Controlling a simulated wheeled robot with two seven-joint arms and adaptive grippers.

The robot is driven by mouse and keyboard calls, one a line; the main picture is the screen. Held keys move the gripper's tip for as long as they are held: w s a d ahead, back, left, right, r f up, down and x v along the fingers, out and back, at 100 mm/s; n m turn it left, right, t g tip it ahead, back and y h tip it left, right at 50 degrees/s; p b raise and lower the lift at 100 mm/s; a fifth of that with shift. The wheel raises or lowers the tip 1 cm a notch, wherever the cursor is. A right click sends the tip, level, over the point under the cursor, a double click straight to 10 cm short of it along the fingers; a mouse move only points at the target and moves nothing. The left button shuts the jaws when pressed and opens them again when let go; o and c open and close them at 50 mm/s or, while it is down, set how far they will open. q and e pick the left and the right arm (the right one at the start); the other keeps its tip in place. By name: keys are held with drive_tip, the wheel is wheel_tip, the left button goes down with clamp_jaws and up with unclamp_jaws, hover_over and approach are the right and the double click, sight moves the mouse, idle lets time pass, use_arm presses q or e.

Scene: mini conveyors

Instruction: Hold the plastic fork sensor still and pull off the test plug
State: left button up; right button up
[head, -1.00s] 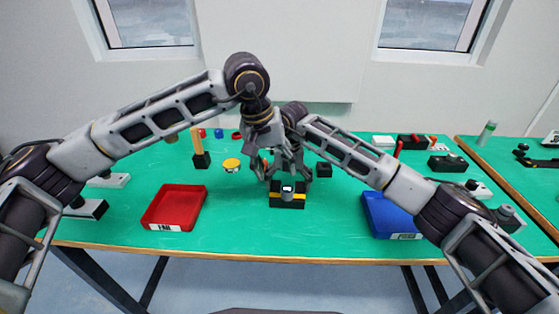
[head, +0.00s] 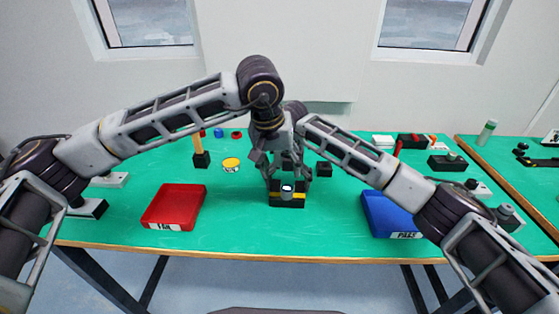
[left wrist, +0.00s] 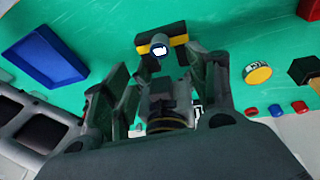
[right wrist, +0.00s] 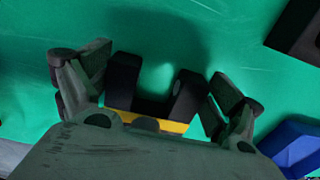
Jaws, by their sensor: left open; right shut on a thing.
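The plastic fork sensor (head: 273,200) is a black block with a yellow band, in the middle of the green table. Its two black prongs (right wrist: 122,78) show in the right wrist view. My right gripper (right wrist: 155,92) is shut on the fork sensor, one finger outside each prong. My left gripper (left wrist: 168,78) is open and empty, close to the sensor and plug. In the head view the two grippers overlap, hiding the sensor's far part.
A red FAIL tray (head: 150,217) lies to the left and a blue tray (head: 385,232) to the right. A yellow round piece (head: 231,165) and a black block with an orange post (head: 201,160) stand back left. The front middle of the table is clear.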

sight(287, 189)
use_arm(q)
drive_tip(key=shift+x, duration=5.25)
use_arm(e)
drive_tip(key=shift+f, duration=0.15)
use_arm(q)
drive_tip(key=c, duration=1.1)
drive_tip(key=shift+r, duration=0.35)
